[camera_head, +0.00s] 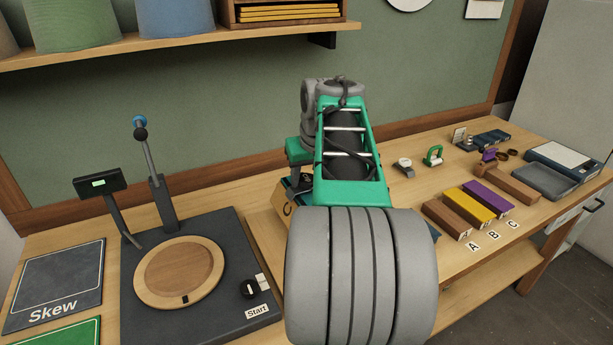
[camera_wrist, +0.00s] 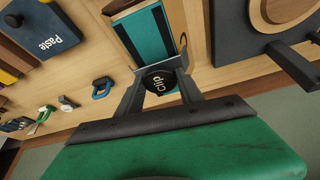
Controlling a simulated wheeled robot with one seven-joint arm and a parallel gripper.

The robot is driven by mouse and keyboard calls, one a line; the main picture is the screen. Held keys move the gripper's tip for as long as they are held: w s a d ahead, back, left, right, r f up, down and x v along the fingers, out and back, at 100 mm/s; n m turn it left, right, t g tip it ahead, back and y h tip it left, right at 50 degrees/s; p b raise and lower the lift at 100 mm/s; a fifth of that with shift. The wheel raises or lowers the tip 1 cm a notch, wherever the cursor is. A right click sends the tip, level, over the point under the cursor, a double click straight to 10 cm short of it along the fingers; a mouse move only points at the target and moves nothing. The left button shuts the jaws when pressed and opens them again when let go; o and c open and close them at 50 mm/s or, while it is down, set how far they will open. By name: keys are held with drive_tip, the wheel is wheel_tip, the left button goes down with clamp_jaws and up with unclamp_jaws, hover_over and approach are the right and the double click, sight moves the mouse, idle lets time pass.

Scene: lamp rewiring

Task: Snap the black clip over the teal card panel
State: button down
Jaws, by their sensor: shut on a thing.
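My gripper (camera_wrist: 160,92) is shut on the round black clip (camera_wrist: 160,80), which has the white word "clip" on it. The teal card panel (camera_wrist: 146,40) lies just beyond the clip in the wrist view, in a dark frame with a wooden edge. The clip is at the panel's near end; I cannot tell whether it touches or overlaps the panel. In the head view my gripper (camera_head: 299,184) is low over the bench, left of my forearm.
A dark device with a round wooden plate (camera_head: 180,272) and upright lever (camera_head: 160,190) stands to the left. Wooden, yellow and purple blocks (camera_head: 487,198) lie to the right, near a green clamp (camera_head: 433,156). A dark blue "Paste" pad (camera_wrist: 40,30) shows in the wrist view.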

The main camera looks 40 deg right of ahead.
drive_tip(key=shift+f+b, duration=0.6)
drive_tip(key=shift+f, duration=0.3)
idle(1.3)
drive_tip(key=c, duration=0.7)
unclamp_jaws()
drive_tip(key=shift+o, duration=0.3)
drive_tip(key=o, duration=0.4)
drive_tip(key=shift+r, duration=0.2)
drive_tip(key=shift+r+p, duration=3.45)
drive_tip(key=shift+r, duration=0.55)
